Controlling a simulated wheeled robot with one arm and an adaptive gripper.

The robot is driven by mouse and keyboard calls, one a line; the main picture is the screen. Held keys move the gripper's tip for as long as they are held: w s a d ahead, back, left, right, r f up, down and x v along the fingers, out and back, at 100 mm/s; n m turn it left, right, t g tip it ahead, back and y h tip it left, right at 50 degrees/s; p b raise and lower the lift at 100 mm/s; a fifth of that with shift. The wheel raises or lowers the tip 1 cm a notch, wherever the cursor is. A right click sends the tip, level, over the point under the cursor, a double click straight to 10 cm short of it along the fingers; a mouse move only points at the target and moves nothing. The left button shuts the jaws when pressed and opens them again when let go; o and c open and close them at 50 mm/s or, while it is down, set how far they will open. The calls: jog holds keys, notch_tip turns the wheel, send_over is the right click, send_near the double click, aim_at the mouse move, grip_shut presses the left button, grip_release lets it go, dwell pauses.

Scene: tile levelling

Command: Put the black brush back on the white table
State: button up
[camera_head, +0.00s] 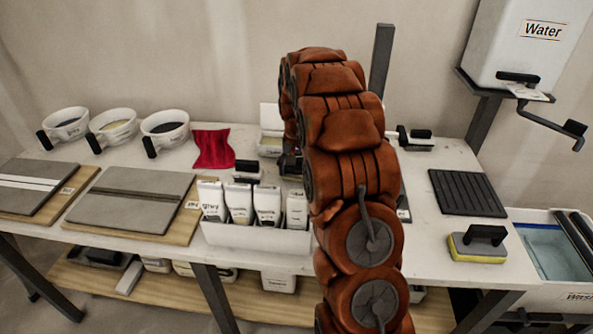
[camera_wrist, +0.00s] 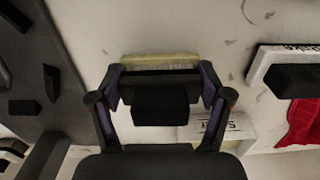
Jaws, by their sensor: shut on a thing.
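My gripper (camera_wrist: 160,85) is shut on the black brush (camera_wrist: 160,108), with a finger on each side of it in the wrist view. A pale yellow strip shows just beyond the brush in that view; I cannot tell if it is part of it. In the head view my gripper (camera_head: 290,163) is mostly hidden behind my arm, above the middle of the white table (camera_head: 430,235). The brush cannot be clearly made out there, and I cannot tell whether it touches the table.
A red cloth (camera_head: 213,148) and a white block with a black handle (camera_head: 245,171) lie left of my gripper. White tubes stand in a holder (camera_head: 258,235) in front. A black ribbed mat (camera_head: 467,192) and yellow sponge float (camera_head: 478,245) lie right. Mugs (camera_head: 165,130) and tiles (camera_head: 130,198) fill the left.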

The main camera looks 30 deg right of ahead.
jog(key=shift+f, duration=0.2)
jog(key=shift+f, duration=0.15)
jog(key=o, duration=1.3)
notch_tip(320, 180, up, 12)
jog(key=shift+r+b, duration=0.2)
jog(key=shift+b, duration=0.55)
jog(key=shift+a, duration=0.1)
